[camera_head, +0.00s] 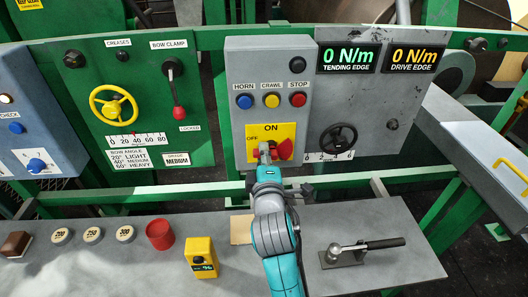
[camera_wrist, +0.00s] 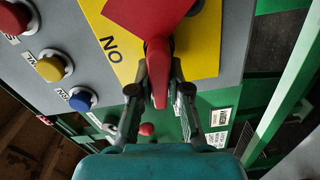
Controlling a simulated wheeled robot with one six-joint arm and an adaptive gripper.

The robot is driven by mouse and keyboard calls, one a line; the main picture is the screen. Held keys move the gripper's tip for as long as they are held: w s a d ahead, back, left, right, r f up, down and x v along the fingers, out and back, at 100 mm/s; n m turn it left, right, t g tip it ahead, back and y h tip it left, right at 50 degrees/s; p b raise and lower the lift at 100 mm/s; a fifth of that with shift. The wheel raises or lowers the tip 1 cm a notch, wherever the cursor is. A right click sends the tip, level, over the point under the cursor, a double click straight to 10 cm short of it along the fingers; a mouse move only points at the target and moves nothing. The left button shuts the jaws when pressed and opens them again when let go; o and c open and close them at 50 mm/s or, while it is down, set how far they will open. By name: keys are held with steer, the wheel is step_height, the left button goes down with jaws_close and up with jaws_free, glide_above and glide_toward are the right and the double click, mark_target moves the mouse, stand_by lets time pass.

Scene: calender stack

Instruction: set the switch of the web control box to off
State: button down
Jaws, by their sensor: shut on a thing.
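The web control box (camera_head: 267,105) is a grey panel with a yellow plate (camera_head: 288,129) marked ON at the top and OFF at the left. On the plate is the red switch (camera_head: 285,150), partly hidden by my gripper (camera_head: 264,150). In the wrist view, the red switch (camera_wrist: 157,72) has its narrow handle end between the two fingers of my gripper (camera_wrist: 154,92), which is shut on it. In the head view that end lies on the left of the switch, toward the OFF label. The wrist view shows the ON word but not OFF.
Horn, crawl and stop buttons (camera_head: 271,100) sit above the switch. A black handwheel (camera_head: 338,138) is at the right. A grey bench (camera_head: 110,270) below holds a yellow block (camera_head: 201,257), a red cylinder (camera_head: 160,234) and a lever clamp (camera_head: 345,254). Green rails run behind.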

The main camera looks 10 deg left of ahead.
steer(key=shift+f+n, duration=0.3)
steer(key=shift+n, duration=0.8)
steer(key=c, duration=1.1)
jaws_free()
steer(key=shift+s, duration=0.1)
steer(key=v, duration=1.1)
steer(key=shift+s+d, duration=0.1)
steer(key=shift+s, duration=0.3)
